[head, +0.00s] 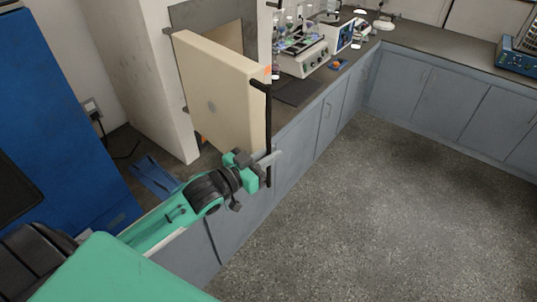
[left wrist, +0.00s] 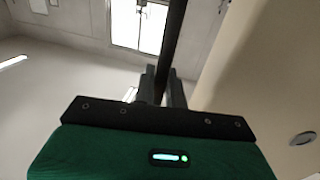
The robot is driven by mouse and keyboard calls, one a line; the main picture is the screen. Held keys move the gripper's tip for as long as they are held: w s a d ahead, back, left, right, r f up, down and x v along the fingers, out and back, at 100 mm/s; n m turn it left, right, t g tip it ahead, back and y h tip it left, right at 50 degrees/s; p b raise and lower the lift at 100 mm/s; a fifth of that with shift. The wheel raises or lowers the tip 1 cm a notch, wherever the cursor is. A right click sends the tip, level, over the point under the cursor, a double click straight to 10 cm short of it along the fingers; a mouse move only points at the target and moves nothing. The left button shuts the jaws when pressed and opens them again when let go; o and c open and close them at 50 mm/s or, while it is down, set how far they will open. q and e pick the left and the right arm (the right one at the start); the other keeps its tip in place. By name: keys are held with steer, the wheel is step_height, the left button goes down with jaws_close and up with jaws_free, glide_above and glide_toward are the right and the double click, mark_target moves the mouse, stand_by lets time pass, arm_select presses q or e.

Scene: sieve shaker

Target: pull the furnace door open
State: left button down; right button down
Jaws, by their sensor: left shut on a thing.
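The furnace door (head: 221,88) is a thick cream panel, swung partly open with a dark gap and the furnace opening (head: 225,38) showing behind it. A black vertical bar handle (head: 268,110) runs down the door's right edge. My left gripper (head: 266,160) is shut on the lower part of this handle. In the left wrist view the dark fingers (left wrist: 163,88) sit on both sides of the black bar, and the cream door (left wrist: 255,60) is at the right. My right gripper is not in view.
Grey cabinets with a dark counter (head: 300,92) run along the wall, with a white shaker device (head: 303,58) on top. A blue cabinet (head: 60,110) stands at the left. A blue device (head: 518,55) sits at the far right. The speckled floor (head: 380,210) is clear.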

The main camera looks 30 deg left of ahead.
arm_select(q)
steer(key=c, duration=1.5)
jaws_free()
steer(key=shift+c, duration=0.2)
steer(key=b+v, duration=0.5)
steer(key=v, duration=0.8)
steer(key=shift+s, duration=0.45)
steer(key=shift+a, duration=0.1)
